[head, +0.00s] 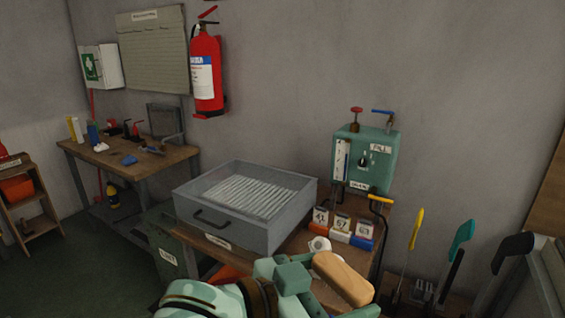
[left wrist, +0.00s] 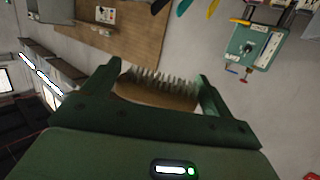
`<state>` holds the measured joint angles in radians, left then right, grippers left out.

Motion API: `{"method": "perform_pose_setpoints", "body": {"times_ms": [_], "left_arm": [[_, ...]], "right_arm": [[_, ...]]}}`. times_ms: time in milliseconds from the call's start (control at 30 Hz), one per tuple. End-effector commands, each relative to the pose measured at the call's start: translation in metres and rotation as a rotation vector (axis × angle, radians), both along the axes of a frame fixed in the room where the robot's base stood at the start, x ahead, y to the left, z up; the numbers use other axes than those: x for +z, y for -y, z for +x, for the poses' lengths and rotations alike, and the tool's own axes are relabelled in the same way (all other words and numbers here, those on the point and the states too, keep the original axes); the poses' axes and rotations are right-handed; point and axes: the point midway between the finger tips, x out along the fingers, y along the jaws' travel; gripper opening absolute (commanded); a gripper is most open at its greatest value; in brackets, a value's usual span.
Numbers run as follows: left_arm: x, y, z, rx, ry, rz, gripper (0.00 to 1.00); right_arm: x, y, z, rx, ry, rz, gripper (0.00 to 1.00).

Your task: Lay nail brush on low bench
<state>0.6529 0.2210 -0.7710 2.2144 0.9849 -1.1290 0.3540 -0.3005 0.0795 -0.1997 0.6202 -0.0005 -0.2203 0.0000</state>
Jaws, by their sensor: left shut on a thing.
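The nail brush (head: 343,279) is a tan wooden block at the bottom centre right of the head view. My left gripper (head: 326,292) is shut on it and holds it in front of the near wooden worktop (head: 300,244). In the left wrist view the brush (left wrist: 158,93) sits between the two green fingers, its pale bristles showing. A wooden bench (head: 180,156) with tools stands at the back left. I cannot tell for sure which surface is the low bench. My right gripper is not in view.
A grey open tray (head: 225,240) fills much of the near worktop. Several small labelled blocks (head: 341,232) and a teal box with valves (head: 365,158) stand to its right. Long-handled tools (head: 458,245) stand at the right. A red extinguisher (head: 207,75) hangs on the wall.

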Motion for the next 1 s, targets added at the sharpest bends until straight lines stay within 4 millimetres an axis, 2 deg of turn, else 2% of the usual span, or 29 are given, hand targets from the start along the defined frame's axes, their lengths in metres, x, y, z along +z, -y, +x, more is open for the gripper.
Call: {"method": "perform_pose_setpoints", "body": {"times_ms": [33, 133, 267, 300, 400, 500, 600, 700, 800, 1000], "left_arm": [[0.011, -0.011, 0.011, 0.070, 0.007, -0.003, 0.63], [0.022, -0.046, 0.036, 0.263, 0.002, -0.005, 0.63], [0.021, -0.106, 0.059, 0.531, -0.005, -0.004, 0.63], [0.017, -0.127, 0.063, 0.613, -0.007, -0.002, 0.63], [0.004, -0.178, 0.066, 0.803, -0.011, -0.001, 0.63], [-0.015, -0.226, 0.060, 0.970, -0.011, 0.002, 0.63], [-0.035, -0.260, 0.049, 1.079, -0.008, 0.005, 0.63], [-0.056, -0.279, 0.039, 1.134, -0.005, 0.006, 0.63], [-0.073, -0.286, 0.029, 1.150, -0.005, 0.006, 0.63], [-0.093, -0.287, 0.019, 1.154, -0.003, -0.003, 0.63]], "right_arm": [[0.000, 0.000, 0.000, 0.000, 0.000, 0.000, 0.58], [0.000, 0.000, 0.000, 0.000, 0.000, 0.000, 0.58], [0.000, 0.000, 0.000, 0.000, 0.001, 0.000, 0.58], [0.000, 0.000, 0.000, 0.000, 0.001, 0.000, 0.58], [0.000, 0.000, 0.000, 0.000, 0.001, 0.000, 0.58], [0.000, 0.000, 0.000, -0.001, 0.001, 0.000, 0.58], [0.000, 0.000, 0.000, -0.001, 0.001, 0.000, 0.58], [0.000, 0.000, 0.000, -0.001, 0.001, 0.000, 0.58], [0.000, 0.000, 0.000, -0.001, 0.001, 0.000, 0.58], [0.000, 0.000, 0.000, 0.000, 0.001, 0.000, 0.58]]}}
